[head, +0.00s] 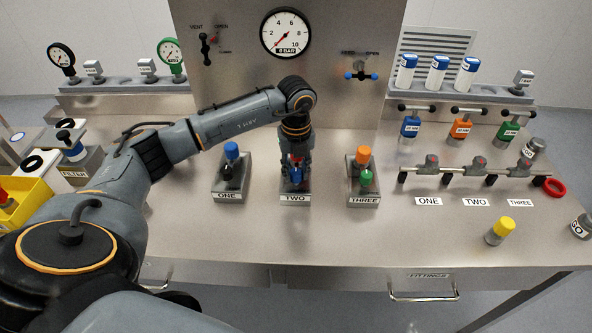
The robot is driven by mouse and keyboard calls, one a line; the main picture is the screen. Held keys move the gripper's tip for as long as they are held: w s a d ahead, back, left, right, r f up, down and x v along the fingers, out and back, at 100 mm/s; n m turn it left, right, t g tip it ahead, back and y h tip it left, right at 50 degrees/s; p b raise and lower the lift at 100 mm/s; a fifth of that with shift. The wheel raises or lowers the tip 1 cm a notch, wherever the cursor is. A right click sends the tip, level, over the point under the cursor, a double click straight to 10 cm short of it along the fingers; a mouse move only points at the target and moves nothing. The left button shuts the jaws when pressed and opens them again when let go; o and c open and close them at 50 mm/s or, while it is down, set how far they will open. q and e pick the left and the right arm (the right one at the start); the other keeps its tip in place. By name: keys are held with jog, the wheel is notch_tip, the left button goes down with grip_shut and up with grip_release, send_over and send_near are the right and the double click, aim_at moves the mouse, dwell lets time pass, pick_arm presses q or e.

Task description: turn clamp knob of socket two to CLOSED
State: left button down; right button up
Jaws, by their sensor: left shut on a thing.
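Socket two (296,199) stands in the middle of the bench with a label reading TWO on its front. My left gripper (295,172) is directly above socket two, pointing down. It is shut on the clamp knob there, of which blue and red parts show between the fingers. The fingers hide most of the knob, so its turn position cannot be read. My right gripper is not in view.
Socket one (228,190) with a blue top stands to the left, and socket three (363,190) with orange and green parts to the right. A gauge panel (240,90) rises behind. The front middle of the bench is clear.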

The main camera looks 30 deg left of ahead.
aim_at(296, 172)
pick_arm(q)
jog(key=c, duration=1)
grip_release()
jog(key=shift+r, duration=0.1)
notch_tip(296, 172, up, 12)
jog(key=shift+f, duration=0.1)
